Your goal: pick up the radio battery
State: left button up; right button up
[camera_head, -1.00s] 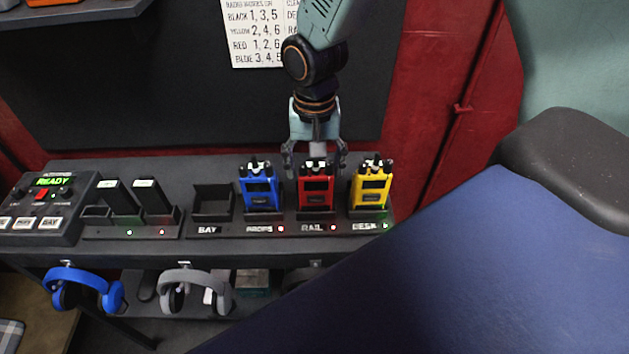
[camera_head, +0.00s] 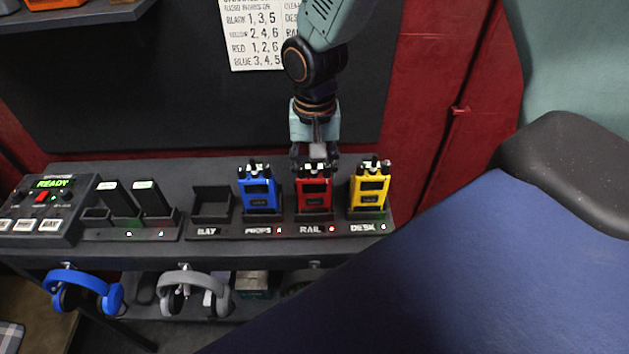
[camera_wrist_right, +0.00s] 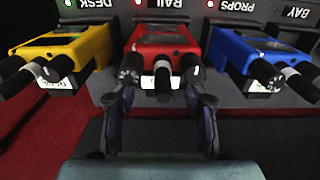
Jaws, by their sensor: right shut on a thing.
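The red radio (camera_head: 314,192) stands upright in the RAIL cradle, with a red light by its label. In the right wrist view it is the middle radio (camera_wrist_right: 160,42), and its battery (camera_wrist_right: 160,82) shows a pale label at the back, partly behind the knobs. My right gripper (camera_head: 316,162) is above and behind the red radio. Its fingers (camera_wrist_right: 160,105) are shut on the battery at the back of the radio; the exact contact is partly hidden. Two more batteries (camera_head: 118,200) (camera_head: 152,198) stand tilted in the charger at the left. My left gripper is out of view.
A blue radio (camera_head: 259,190) stands close on the left and a yellow radio (camera_head: 369,188) on the right. The BAY cradle (camera_head: 212,206) is empty. A control box (camera_head: 45,207) reads READY. Headphones (camera_head: 82,290) hang below. A notice (camera_head: 255,32) is on the back board.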

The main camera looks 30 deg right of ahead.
jog(key=shift+w, duration=0.15)
jog(key=shift+r, duration=0.25)
notch_tip(320, 180, up, 17)
jog(key=p, duration=0.1)
jog(key=shift+r, duration=0.15)
